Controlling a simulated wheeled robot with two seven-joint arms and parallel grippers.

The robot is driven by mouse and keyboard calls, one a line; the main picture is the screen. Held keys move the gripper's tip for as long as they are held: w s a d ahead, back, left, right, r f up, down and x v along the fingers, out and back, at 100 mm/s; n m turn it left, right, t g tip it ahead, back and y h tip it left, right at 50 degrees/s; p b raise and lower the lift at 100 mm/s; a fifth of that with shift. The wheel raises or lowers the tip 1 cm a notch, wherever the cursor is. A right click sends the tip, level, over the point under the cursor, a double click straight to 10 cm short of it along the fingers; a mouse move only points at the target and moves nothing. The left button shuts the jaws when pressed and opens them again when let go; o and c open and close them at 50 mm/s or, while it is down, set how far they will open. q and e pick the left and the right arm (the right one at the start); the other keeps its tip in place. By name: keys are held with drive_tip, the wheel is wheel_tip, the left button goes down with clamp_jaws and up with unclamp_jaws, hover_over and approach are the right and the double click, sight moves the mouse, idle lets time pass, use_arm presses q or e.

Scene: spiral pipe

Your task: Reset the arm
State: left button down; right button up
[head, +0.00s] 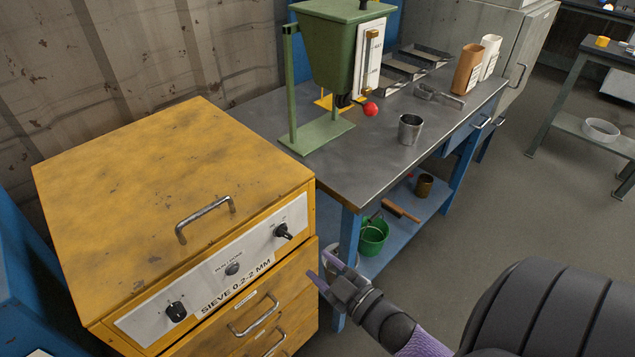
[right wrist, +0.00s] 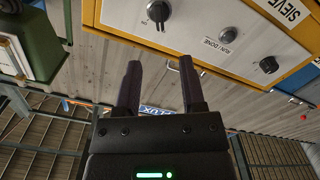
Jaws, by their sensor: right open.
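My right gripper (head: 329,277) is in the lower middle of the head view, in front of the yellow sieve cabinet's right corner. It is open and empty, with nothing between its fingers. In the right wrist view its two dark fingers (right wrist: 160,88) stand apart. The yellow sieve cabinet (head: 160,170) fills the left of the head view, with a white control panel (head: 215,280), knobs and a lid handle. The panel also shows in the right wrist view (right wrist: 195,30), beyond the fingertips. My left gripper is not in view.
A metal-topped table (head: 375,160) stands behind and to the right, with a green hopper (head: 340,50), a metal cup (head: 410,129) and several trays. A green bucket (head: 372,238) is on its lower shelf. Open floor (head: 530,180) lies to the right.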

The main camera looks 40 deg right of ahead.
drive_tip(key=s+a+f+m+g+h, duration=0.15)
drive_tip(key=s+f+g, duration=0.25)
drive_tip(key=f, duration=0.4)
drive_tip(key=s+a+f+m+g, duration=0.1)
drive_tip(key=s+f+m+g, duration=0.2)
drive_tip(key=f, duration=0.6)
drive_tip(key=s+a+f+g, duration=0.2)
drive_tip(key=s+f+g, duration=0.3)
drive_tip(key=s, duration=0.6)
drive_tip(key=s+a+f+g, duration=0.2)
drive_tip(key=s+f+g, duration=0.3)
drive_tip(key=s, duration=0.6)
drive_tip(key=shift+s+a+f+g, duration=0.15)
drive_tip(key=shift+f+g, duration=0.05)
drive_tip(key=shift+g, duration=0.1)
